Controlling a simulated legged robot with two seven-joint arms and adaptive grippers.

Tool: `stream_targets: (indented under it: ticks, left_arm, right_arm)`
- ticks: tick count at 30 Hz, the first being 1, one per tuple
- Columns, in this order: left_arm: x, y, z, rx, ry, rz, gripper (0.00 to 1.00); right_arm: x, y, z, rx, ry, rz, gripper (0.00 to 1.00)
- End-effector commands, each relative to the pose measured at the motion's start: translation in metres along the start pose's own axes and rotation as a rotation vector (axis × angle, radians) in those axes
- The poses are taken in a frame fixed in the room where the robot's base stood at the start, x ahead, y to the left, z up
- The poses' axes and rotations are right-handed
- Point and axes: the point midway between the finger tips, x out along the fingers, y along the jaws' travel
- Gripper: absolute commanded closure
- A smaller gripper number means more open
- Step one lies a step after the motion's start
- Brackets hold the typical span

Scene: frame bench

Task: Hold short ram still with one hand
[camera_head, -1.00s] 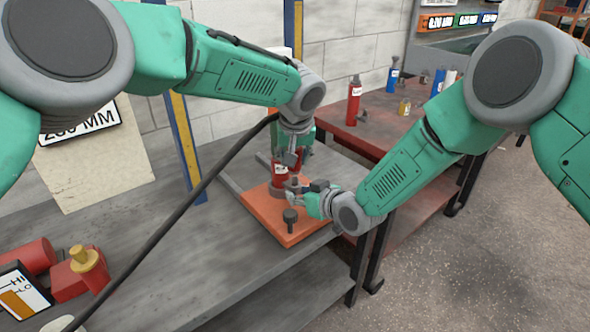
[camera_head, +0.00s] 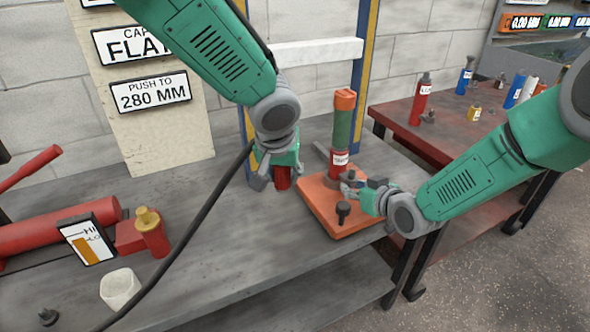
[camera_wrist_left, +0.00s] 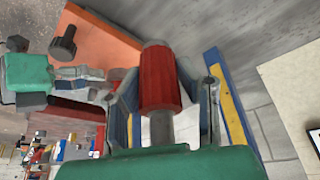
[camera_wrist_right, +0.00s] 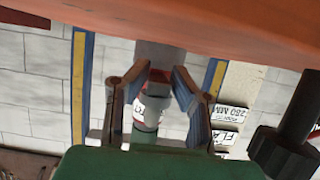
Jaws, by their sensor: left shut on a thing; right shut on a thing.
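An upright red ram (camera_head: 337,172), apparently the short ram, stands on the orange plate (camera_head: 345,222). It has a white label too small to read, and a green tube with an orange cap tops it. My right gripper (camera_head: 350,182) is shut low on the ram's grey foot, which shows between its fingers in the right wrist view (camera_wrist_right: 160,54). My left gripper (camera_head: 277,172) is shut on a red cylinder (camera_wrist_left: 160,75) with a grey rod, left of the plate. I cannot tell whether this cylinder touches the bench.
A dark knob (camera_head: 343,209) stands on the plate near my right gripper. A black hose (camera_head: 205,210) crosses in front. A red pump (camera_head: 62,226) and a white cup (camera_head: 120,288) are at left. A red table (camera_head: 440,130) with bottles stands behind.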

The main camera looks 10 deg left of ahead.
Motion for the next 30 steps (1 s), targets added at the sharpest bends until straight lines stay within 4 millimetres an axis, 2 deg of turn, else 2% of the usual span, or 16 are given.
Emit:
stream_targets:
  ticks: [7, 8, 9, 18, 22, 26, 30]
  left_arm:
    - [0.000, 0.000, 0.000, 0.000, 0.001, 0.001, 1.00]
    - [0.000, 0.000, 0.000, 0.000, 0.001, 0.001, 1.00]
    - [0.000, 0.000, 0.000, 0.000, 0.001, 0.001, 1.00]
    - [-0.001, 0.000, 0.000, 0.000, 0.001, 0.001, 1.00]
    - [-0.001, 0.000, 0.000, 0.000, 0.001, 0.001, 1.00]
    - [-0.001, 0.000, 0.000, 0.000, 0.001, 0.001, 1.00]
    - [-0.001, 0.000, 0.000, 0.000, 0.001, 0.001, 1.00]
  right_arm:
    - [0.000, 0.000, 0.000, 0.000, 0.000, 0.000, 1.00]
    - [0.000, 0.000, 0.000, 0.000, 0.000, 0.000, 0.70]
    - [0.000, 0.000, 0.000, 0.000, 0.000, 0.000, 0.56]
    - [0.000, 0.000, 0.000, 0.000, 0.000, -0.001, 0.56]
    - [-0.007, 0.000, 0.000, -0.001, 0.000, 0.000, 0.56]
    - [-0.027, 0.000, 0.000, -0.001, -0.002, 0.000, 0.56]
    - [-0.057, 0.001, 0.000, 0.001, -0.001, 0.001, 0.56]
